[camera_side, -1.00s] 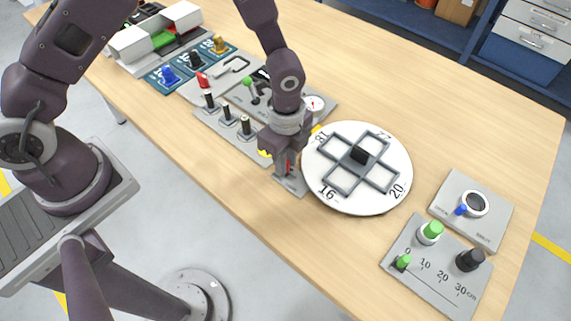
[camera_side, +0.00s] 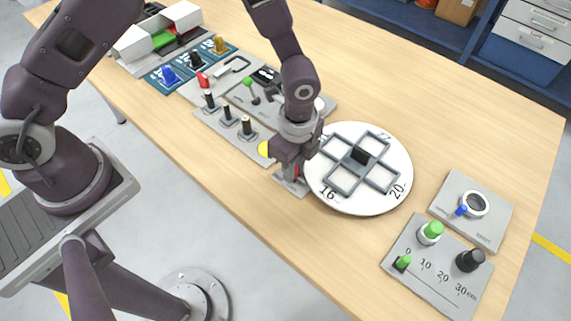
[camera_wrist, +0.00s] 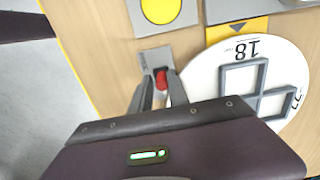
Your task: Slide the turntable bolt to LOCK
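The turntable (camera_side: 390,197) is a white disc with a grey four-bay frame and numbers on its rim; it also shows in the wrist view (camera_wrist: 283,62). The bolt's small grey plate (camera_side: 290,185) lies just left of the disc and also shows in the wrist view (camera_wrist: 150,57). The bolt's red knob (camera_wrist: 161,80) stands on this plate, close to the disc's edge. My gripper (camera_wrist: 160,84) is down at the plate, its fingers on both sides of the knob and seemingly closed on it. The fingers hide part of the bolt, and I cannot read the plate's lettering.
A yellow button (camera_wrist: 160,9) sits beside the bolt plate, with a row of black-handled switches (camera_side: 228,115) beyond it. A yellow pointer plate (camera_wrist: 237,30) borders the disc. A slider panel (camera_side: 440,270) lies at the right. The table's front edge is near; the back right is bare.

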